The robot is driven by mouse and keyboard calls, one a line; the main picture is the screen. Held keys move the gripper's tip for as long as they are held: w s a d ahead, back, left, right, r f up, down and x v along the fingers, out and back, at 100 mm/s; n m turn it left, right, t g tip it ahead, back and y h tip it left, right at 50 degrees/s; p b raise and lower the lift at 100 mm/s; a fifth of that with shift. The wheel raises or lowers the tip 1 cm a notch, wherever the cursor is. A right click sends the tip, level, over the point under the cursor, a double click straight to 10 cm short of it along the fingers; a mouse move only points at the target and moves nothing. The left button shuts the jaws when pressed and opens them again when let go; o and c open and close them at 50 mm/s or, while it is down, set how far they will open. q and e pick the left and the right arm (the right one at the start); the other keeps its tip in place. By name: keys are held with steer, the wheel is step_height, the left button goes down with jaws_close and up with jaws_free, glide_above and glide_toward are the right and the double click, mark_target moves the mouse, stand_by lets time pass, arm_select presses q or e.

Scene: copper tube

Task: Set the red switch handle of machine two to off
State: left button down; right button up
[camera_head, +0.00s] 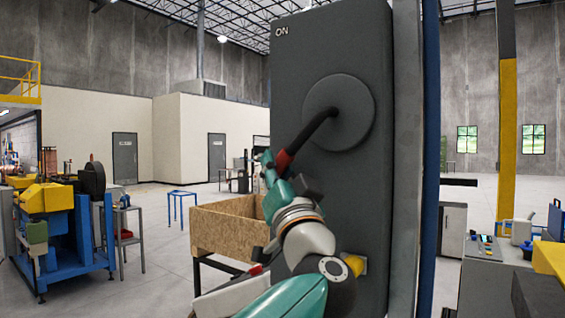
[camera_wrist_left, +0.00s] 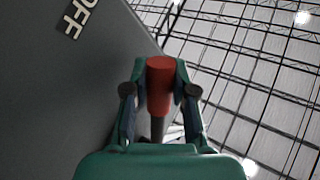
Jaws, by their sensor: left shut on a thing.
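The switch is on the dark grey cabinet (camera_head: 290,75) of the machine, with a round hub (camera_head: 355,100) and a black lever (camera_head: 318,132). The lever slopes down and left from the hub to its red handle (camera_head: 284,160). My left gripper (camera_head: 272,168) is shut on the red handle. In the left wrist view, the red handle (camera_wrist_left: 160,88) sits between the two fingers of the left gripper (camera_wrist_left: 160,72). My right gripper is out of view.
An open wooden crate (camera_head: 222,232) stands behind my left arm, left of the cabinet. A blue and yellow machine (camera_head: 62,225) stands farther left. A post (camera_head: 405,160) rises right beside the cabinet. Open floor (camera_head: 160,275) lies between crate and blue machine.

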arm_select(q)
steer(key=shift+w+d+f, duration=0.1)
steer(key=shift+w+f, duration=0.05)
steer(key=shift+f, duration=0.1)
steer(key=c, duration=1.3)
jaws_free()
steer(key=o, duration=0.4)
steer(key=shift+r, duration=0.1)
steer(key=shift+s, duration=0.2)
steer(key=v, duration=1.2)
steer(key=shift+w, duration=0.15)
